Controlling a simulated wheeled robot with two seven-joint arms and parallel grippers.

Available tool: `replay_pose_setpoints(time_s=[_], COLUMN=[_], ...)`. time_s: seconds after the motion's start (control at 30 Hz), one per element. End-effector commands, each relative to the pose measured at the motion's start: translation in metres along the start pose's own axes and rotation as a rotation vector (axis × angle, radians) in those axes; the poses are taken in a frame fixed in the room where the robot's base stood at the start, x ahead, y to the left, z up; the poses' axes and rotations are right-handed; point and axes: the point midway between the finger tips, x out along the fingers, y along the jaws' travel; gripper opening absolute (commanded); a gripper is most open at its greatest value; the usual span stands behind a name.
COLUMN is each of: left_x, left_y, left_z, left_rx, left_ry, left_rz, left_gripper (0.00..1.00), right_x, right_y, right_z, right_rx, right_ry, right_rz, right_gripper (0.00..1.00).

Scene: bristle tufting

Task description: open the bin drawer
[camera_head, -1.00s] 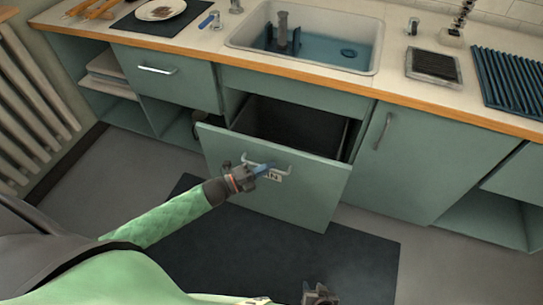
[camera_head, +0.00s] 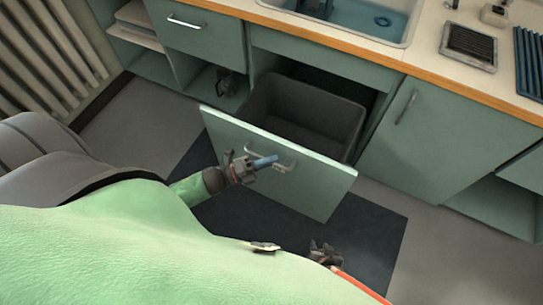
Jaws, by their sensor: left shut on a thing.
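The bin drawer (camera_head: 305,185) stands pulled out from under the sink, its green front well clear of the cabinet. A dark grey bin (camera_head: 330,107) shows inside it. The drawer's metal handle (camera_head: 286,166) is on the front near its top edge. My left gripper (camera_head: 254,165) is at the handle's left part, shut on it, with blue fingers showing. My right gripper (camera_head: 325,254) is low in the picture, over the dark mat and apart from the drawer. Its fingers are too small and unclear to read.
A dark mat (camera_head: 371,237) lies on the floor in front. A closed cabinet door (camera_head: 417,130) is right of the drawer, and a closed upper drawer (camera_head: 200,38) is at the left. The sink (camera_head: 388,9) is above. Open shelves stand on both sides.

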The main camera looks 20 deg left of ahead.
Motion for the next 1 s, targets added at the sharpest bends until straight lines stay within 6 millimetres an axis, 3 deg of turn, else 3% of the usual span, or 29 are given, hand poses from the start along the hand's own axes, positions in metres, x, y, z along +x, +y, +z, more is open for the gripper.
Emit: replay_pose_setpoints(time_s=[0.27, 0.3, 0.4, 0.77, 1.0], left_x=[-0.001, -0.001, -0.001, -0.004, -0.032], left_y=[0.001, 0.001, 0.001, 0.001, 0.002], left_z=[0.000, 0.000, 0.000, 0.000, -0.001], left_rx=[-0.001, -0.001, -0.001, -0.001, -0.001], left_ry=[-0.001, -0.001, 0.000, 0.000, -0.001], left_rz=[0.002, 0.002, 0.002, 0.002, 0.004], left_gripper=[0.00, 0.17, 0.32, 0.32, 0.32], right_x=[0.001, 0.001, 0.001, 0.001, 0.002], right_y=[0.001, 0.001, 0.001, 0.001, 0.000], right_z=[-0.002, -0.002, -0.002, -0.001, 0.003], right_rx=[-0.001, -0.001, -0.001, -0.001, 0.000], right_ry=[0.002, 0.003, 0.003, 0.002, -0.002], right_rz=[0.000, 0.000, 0.000, 0.000, 0.000], right_gripper=[0.36, 0.36, 0.36, 0.36, 0.36])
